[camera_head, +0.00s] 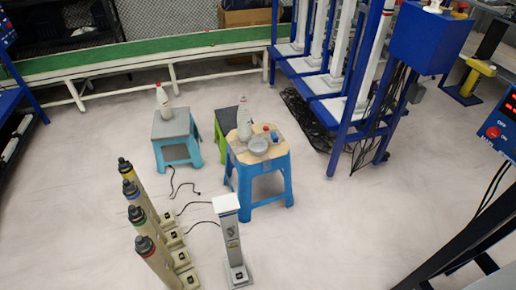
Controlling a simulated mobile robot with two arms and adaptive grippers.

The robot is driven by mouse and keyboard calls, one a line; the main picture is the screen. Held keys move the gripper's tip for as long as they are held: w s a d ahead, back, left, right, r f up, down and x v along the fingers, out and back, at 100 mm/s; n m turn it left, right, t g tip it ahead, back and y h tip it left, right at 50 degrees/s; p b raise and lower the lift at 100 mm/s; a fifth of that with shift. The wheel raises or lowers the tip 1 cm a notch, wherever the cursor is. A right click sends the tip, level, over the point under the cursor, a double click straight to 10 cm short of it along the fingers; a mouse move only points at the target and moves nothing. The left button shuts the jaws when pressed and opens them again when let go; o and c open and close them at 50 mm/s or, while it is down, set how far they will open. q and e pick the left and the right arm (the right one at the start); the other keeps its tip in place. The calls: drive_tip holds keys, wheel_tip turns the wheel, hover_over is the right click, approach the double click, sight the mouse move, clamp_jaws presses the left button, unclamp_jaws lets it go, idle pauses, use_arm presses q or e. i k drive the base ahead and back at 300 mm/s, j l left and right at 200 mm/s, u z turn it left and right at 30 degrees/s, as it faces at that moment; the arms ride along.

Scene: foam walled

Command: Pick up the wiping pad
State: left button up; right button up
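I cannot clearly make out a wiping pad. A blue stool (283,175) with a wooden top stands near the middle. On it are a whitish bottle (244,125), a grey bowl (258,147), a small red item (266,129) and a small blue item (274,136). These small items are too small to identify. Neither of my grippers is in view.
A teal stool (181,152) with a white bottle (163,102) and a green stool (221,140) stand close by. Posts (232,245) stand in front, with cables on the floor. A blue rack (345,105) stands behind right.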

sight(273, 139)
drive_tip(key=i+l+u, duration=0.35)
drive_tip(key=i+l, duration=0.55)
